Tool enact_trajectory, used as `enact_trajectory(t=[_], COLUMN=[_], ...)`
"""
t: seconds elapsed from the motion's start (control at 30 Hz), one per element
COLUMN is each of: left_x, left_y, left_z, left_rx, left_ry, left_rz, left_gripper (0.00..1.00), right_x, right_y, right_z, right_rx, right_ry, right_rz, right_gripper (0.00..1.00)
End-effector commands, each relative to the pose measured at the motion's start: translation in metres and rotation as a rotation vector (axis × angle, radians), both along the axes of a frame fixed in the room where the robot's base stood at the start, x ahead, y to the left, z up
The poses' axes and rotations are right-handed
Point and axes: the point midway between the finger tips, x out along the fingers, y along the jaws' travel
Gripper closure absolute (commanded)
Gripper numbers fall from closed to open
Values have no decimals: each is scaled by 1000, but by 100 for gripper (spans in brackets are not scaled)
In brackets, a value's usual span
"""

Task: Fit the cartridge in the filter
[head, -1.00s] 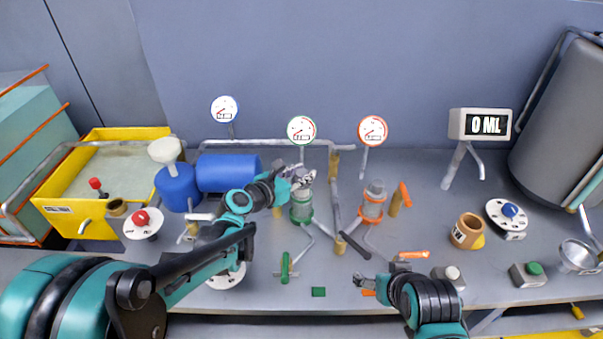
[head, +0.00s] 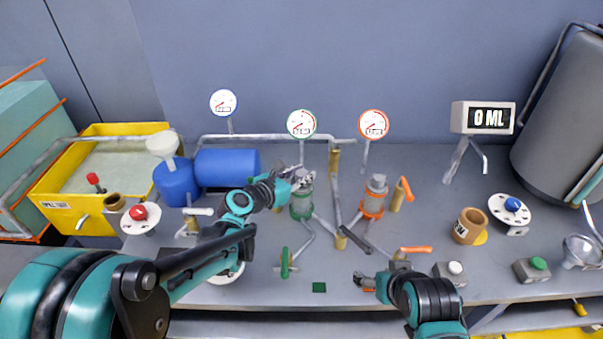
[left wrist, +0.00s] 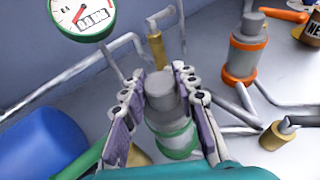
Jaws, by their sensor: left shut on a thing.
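The filter with green rings (head: 302,206) stands on the bench in the head view, left of the middle. A grey cylindrical cartridge (left wrist: 160,90) shows at its top in the left wrist view, upright, between the fingers of my left gripper (left wrist: 165,102). The left gripper (head: 300,178) is shut on it. The green ring (left wrist: 177,145) shows just below the cartridge; whether the cartridge is fully seated is hidden by the fingers. A second filter with orange rings (head: 374,196) stands to the right, with a grey top. My right gripper (head: 367,281) is low at the front; its fingers are too small to judge.
Pipes and a green-handled valve (head: 285,262) lie in front of the green filter. A blue tank (head: 227,170) stands at its left. Gauges stand behind. A brown mug (head: 470,226) is at the right.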

Motion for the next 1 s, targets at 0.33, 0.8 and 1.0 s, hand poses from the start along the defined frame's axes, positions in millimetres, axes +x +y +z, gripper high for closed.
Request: enact_trajectory(t=[0.33,0.8,1.0], left_x=[0,0,0], left_y=[0,0,0], left_z=[-9,-16,-16], left_rx=[0,0,0], left_ry=[0,0,0], left_rz=[0,0,0], left_gripper=[100,47,47], right_x=[0,0,0], right_y=[0,0,0], right_z=[-5,-8,-8], right_rx=[0,0,0], right_ry=[0,0,0], right_rz=[0,0,0], right_gripper=[20,20,20])
